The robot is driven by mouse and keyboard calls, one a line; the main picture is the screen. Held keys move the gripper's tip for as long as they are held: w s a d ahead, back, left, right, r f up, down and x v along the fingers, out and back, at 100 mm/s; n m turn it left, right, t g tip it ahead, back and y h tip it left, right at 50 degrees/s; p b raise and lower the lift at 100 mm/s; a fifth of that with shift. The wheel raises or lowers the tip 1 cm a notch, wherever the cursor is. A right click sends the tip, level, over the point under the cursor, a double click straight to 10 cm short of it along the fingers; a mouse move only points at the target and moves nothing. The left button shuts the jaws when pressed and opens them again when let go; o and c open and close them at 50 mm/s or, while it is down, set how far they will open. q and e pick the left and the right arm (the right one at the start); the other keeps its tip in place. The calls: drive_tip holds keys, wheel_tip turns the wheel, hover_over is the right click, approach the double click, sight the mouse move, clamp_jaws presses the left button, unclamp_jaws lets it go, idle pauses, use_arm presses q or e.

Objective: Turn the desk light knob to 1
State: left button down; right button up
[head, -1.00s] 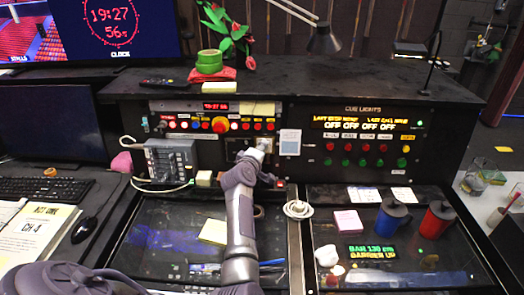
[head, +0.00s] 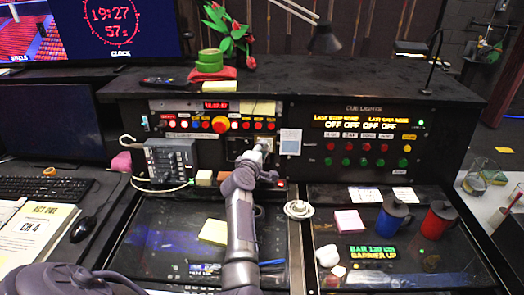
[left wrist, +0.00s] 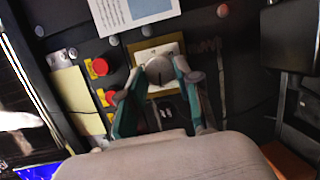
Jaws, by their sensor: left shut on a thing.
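The desk light knob (left wrist: 158,71) is a round grey dial on a pale square plate (left wrist: 146,52) in the left wrist view. My left gripper (left wrist: 160,82) has its two teal fingers closed around the knob, one on each side. In the head view my left gripper (head: 258,157) reaches up to the panel, and the gripper and arm mostly hide the knob there. The number marks around the knob are too small to read. My right gripper is not in view.
Red buttons (left wrist: 99,67) sit beside the plate in the left wrist view. A white card (head: 290,142) is to its right in the head view. A grey intercom box (head: 172,160) stands to the left. Blue (head: 392,216) and red (head: 438,222) mugs stand at right.

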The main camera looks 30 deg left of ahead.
use_arm(q)
drive_tip(key=c, duration=0.8)
unclamp_jaws()
drive_tip(key=shift+r, duration=0.1)
wheel_tip(320, 180, up, 10)
drive_tip(key=shift+w+f, duration=0.15)
